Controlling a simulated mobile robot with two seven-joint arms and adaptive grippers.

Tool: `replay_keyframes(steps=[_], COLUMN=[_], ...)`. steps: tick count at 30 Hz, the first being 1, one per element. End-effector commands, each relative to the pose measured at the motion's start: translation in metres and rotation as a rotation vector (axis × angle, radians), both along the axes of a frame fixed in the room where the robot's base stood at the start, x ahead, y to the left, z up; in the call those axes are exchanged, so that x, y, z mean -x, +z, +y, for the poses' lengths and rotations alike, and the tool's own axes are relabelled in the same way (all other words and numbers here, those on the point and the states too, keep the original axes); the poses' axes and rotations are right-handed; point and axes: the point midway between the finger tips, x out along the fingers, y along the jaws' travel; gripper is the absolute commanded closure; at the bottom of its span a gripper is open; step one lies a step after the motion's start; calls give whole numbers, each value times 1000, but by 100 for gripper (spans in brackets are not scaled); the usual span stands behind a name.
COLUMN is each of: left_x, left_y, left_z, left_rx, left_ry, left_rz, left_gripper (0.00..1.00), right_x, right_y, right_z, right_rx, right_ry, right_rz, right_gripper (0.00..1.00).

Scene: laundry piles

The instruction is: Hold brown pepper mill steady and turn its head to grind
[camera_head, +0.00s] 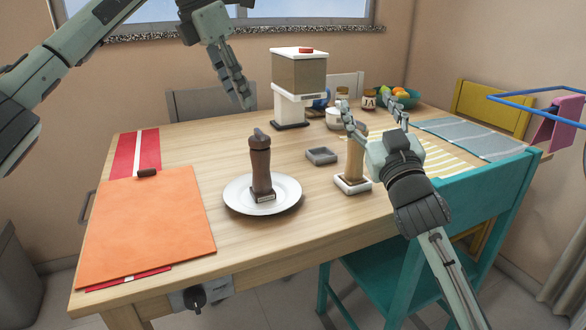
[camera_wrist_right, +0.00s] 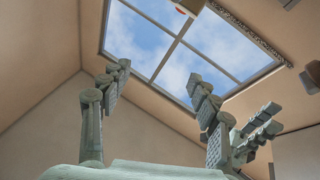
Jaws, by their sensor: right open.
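The brown pepper mill (camera_head: 260,170) stands upright on a white plate (camera_head: 236,202) near the middle of the table. It has a dark knobbed head and a small label at its base. My left gripper (camera_head: 240,95) hangs above the far side of the table, up and left of the mill and apart from it. Its fingers are seen edge-on, so its opening is unclear. My right gripper (camera_head: 370,106) is open, its fingers spread and pointing up, to the right of the mill. In the right wrist view its fingers (camera_wrist_right: 160,85) are apart with nothing between them.
A light wooden post on a white base (camera_head: 352,185) stands by my right gripper. A grey square dish (camera_head: 321,156) lies right of the plate. An orange board (camera_head: 148,226) covers the table's left. A dispenser (camera_head: 299,75) and fruit bowl (camera_head: 408,101) stand behind. A teal chair (camera_head: 450,215) is at right.

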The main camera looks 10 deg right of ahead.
Motion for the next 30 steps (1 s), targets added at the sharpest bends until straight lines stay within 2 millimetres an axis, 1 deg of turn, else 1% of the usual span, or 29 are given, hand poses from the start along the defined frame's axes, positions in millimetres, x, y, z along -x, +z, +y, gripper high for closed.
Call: replay_keyframes(steps=[1,2,3,5,6,8,9,10,11,12,13,14,15,18,19,21,24,27,30], left_x=[0,0,0,0,0,0,0,0,0,0,0,0,0,0,0,0,0,0,0], left_y=[0,0,0,0,0,0,0,0,0,0,0,0,0,0,0,0,0,0,0], left_z=[0,0,0,0,0,0,0,0,0,0,0,0,0,0,0,0,0,0,0], left_rx=[0,0,0,0,0,0,0,0,0,0,0,0,0,0,0,0,0,0,0], left_ry=[0,0,0,0,0,0,0,0,0,0,0,0,0,0,0,0,0,0,0], left_rz=[0,0,0,0,0,0,0,0,0,0,0,0,0,0,0,0,0,0,0], left_gripper=[66,66,66,66,66,66,66,66,66,66,66,66,66,66,66,66,66,66,66], right_x=[-6,-7,-8,-7,-6,-5,-5,-5,-6,-7,-8,-10,-11,-14,-15,-16,-17,-20,-24], right_y=[27,41,55,70,74,70,59,46,31,9,-8,-23,-43,-84,-93,-111,-126,-133,-136], right_z=[14,24,40,64,82,109,126,138,147,156,160,161,162,157,154,149,144,146,156], right_rx=[196,316,478,725,894,1159,1345,1490,1630,1787,1889,1981,2087,2286,2331,2410,2474,2496,2497], right_ry=[-15,-27,-43,-67,-83,-103,-113,-116,-113,-106,-97,-85,-67,-18,-4,26,53,65,65], right_rz=[-118,-189,-283,-427,-524,-673,-777,-856,-934,-1022,-1082,-1138,-1203,-1336,-1366,-1426,-1476,-1498,-1501], right_gripper=[38,38,38,38,38,38,38,38,38,38,38,38,38,38,38,38,38,38,38])
